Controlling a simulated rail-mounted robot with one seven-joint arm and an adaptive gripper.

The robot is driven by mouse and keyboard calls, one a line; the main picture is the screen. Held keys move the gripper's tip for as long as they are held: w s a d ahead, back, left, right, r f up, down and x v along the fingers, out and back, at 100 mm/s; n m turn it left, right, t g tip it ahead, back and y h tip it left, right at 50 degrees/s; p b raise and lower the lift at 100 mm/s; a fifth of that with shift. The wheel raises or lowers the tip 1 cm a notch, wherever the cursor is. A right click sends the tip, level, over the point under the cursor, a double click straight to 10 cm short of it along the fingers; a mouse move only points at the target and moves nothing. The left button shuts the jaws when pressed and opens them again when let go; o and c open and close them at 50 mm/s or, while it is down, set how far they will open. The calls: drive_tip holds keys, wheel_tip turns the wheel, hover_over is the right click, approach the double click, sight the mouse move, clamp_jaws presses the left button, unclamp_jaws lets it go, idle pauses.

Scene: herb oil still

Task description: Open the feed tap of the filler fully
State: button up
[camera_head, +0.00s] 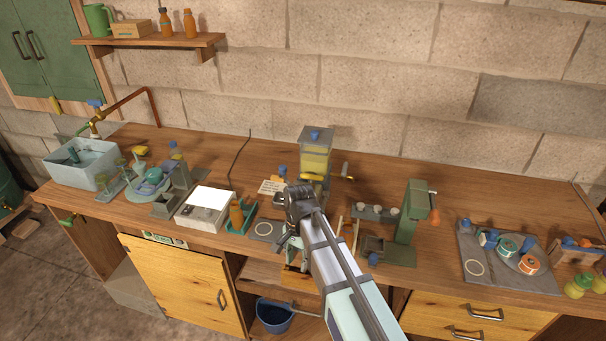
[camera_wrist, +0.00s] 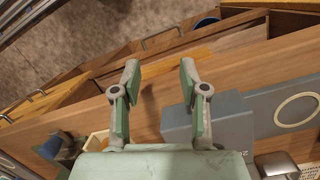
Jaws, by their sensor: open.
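The filler (camera_head: 315,160) appears to be the upright unit with a clear tank of yellow liquid and a blue-knobbed lid, at the back middle of the bench. My arm hides the filler's lower front. My gripper (camera_head: 288,245) is in front of and below the filler, near the bench's front edge. In the wrist view my gripper (camera_wrist: 159,72) is open, with nothing between its fingers. No tap is clear in that view.
A grey-blue block (camera_wrist: 232,118) lies close to the right finger in the wrist view, beside a mat with a white ring (camera_wrist: 297,109). A green press (camera_head: 408,215) stands right of my arm. A white-topped box (camera_head: 207,207) stands left. Bare bench lies behind the press.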

drive_tip(key=w+a+r+m+t, duration=0.1)
drive_tip(key=w+a+r+m, duration=0.15)
drive_tip(key=r, duration=0.35)
drive_tip(key=w+a+r+m+t+b, duration=0.1)
drive_tip(key=w+r+m, duration=0.1)
drive_tip(key=w+r, duration=0.3)
drive_tip(key=w+a+r+m, duration=0.2)
drive_tip(key=w+r, duration=0.1)
drive_tip(key=r, duration=0.5)
drive_tip(key=m+t+b, duration=0.2)
drive_tip(key=m+b, duration=0.2)
drive_tip(key=m, duration=0.4)
approach(310, 175)
drive_tip(key=shift+n+h, duration=0.25)
drive_tip(key=shift+h, duration=0.05)
drive_tip(key=f+p, duration=0.1)
drive_tip(key=f, duration=0.2)
drive_tip(key=w+f+p, duration=0.1)
drive_tip(key=f+p, duration=0.2)
drive_tip(key=f, duration=0.2)
drive_tip(key=shift+w+a+f, duration=0.1)
drive_tip(key=shift+w+f, duration=0.1)
drive_tip(key=shift+f, duration=0.1)
clamp_jaws()
